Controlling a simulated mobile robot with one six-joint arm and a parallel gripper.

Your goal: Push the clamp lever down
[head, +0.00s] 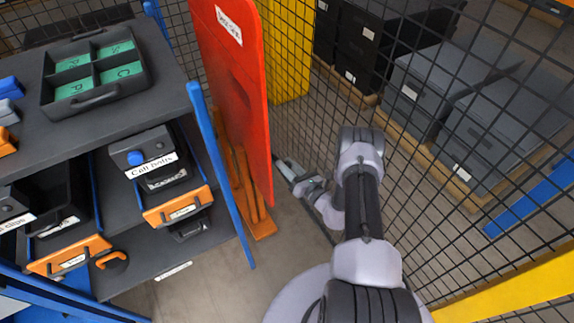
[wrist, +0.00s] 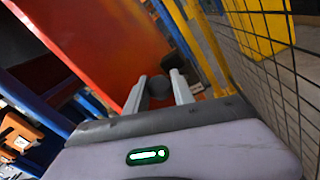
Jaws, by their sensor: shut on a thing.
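My gripper (wrist: 158,92) shows in the wrist view as two pale fingers, one on each side of a dark grey rounded piece (wrist: 158,87). This piece looks like the grip of the clamp lever; the rest of the lever is hidden. In the head view my gripper (head: 284,168) is low beside the right edge of the red panel (head: 235,90), partly covered by my own wrist. The clamp lever cannot be made out in the head view.
A dark shelf unit with blue posts (head: 218,175) stands left, holding a green-lined tray (head: 97,96) and labelled bins (head: 180,207). The panel has an orange foot (head: 262,228). Black mesh fencing (head: 440,170) closes the right side, with grey boxes (head: 505,125) behind. A yellow panel (head: 287,50) stands behind.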

